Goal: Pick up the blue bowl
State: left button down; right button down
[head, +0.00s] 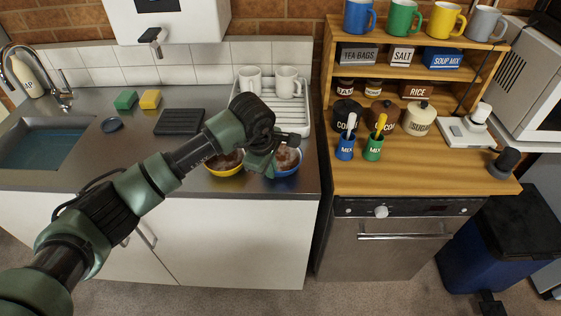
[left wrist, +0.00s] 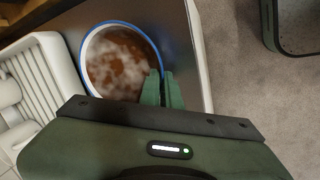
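The blue bowl (head: 291,171) is at the front right corner of the steel counter, partly hidden by my left gripper in the head view. In the left wrist view the blue bowl (left wrist: 112,62) has a blue rim, a white band inside it and mottled brown-and-white contents. My left gripper (head: 262,170) is at the bowl's left side. In the left wrist view its two green fingers (left wrist: 162,88) are close together, one on each side of the rim, shut on it. I cannot tell whether the bowl is clear of the counter.
A yellow bowl (head: 224,169) stands just left of the blue bowl. A white drying rack (head: 297,118) with two white mugs stands behind. The counter's front edge is close. A wooden worktop (head: 410,178) with jars and cups is to the right.

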jog(key=shift+s+a, duration=0.1)
jog(key=shift+a, duration=0.2)
jog(key=shift+d, duration=0.4)
dwell(0.4)
pick_arm(q)
jog(key=shift+r, duration=0.15)
